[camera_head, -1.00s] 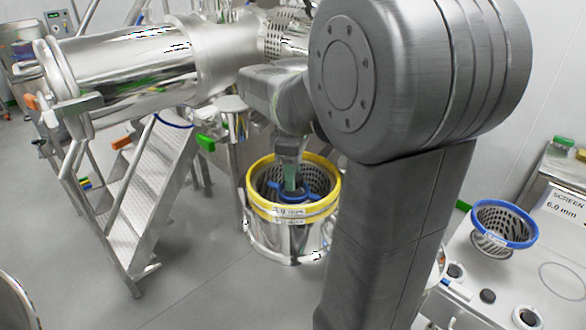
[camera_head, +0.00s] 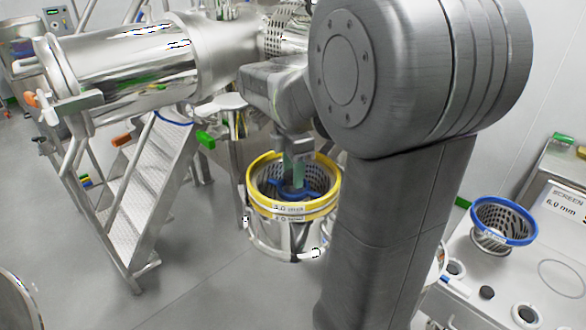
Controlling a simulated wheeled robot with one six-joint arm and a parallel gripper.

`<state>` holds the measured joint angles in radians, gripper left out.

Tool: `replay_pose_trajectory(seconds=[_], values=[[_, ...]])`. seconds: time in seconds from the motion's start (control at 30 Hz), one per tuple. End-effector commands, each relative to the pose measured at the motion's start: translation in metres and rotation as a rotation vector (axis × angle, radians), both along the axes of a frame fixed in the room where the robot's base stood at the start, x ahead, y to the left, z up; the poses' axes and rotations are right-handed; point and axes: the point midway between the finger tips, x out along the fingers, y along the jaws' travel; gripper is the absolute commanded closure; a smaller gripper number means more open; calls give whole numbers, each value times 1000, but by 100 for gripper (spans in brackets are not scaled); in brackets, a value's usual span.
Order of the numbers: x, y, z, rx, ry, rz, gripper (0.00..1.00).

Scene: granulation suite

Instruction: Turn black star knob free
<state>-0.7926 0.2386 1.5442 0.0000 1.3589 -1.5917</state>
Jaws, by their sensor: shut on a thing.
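A steel housing (camera_head: 275,236) with a yellow-rimmed perforated screen (camera_head: 258,203) stands open at the centre. A blue bladed part (camera_head: 297,191) sits inside the screen. My gripper (camera_head: 295,183) reaches down from above into the screen, its greenish fingers over the middle of the blue part. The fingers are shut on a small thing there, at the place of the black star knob. The knob itself is too small and too covered by the fingers to make out. My arm hides what lies to the right of the housing.
A blue-rimmed screen (camera_head: 504,222) sits on the white bench (camera_head: 466,263) at right, near a label reading 6.0 mm (camera_head: 562,203). Metal steps (camera_head: 150,200) stand at left, under a large steel cylinder (camera_head: 130,62). Open grey floor lies in front.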

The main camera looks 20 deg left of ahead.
Motion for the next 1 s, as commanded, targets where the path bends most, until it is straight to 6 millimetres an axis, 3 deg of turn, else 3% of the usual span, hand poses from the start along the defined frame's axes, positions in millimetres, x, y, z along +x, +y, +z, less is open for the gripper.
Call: replay_pose_trajectory(seconds=[0.47,0.5,0.6,1.0], values=[[0,0,0,0,0,15,81],[0,0,0,0,0,15,54],[0,0,0,0,0,15,36],[0,1,8,2,-2,14,36]])
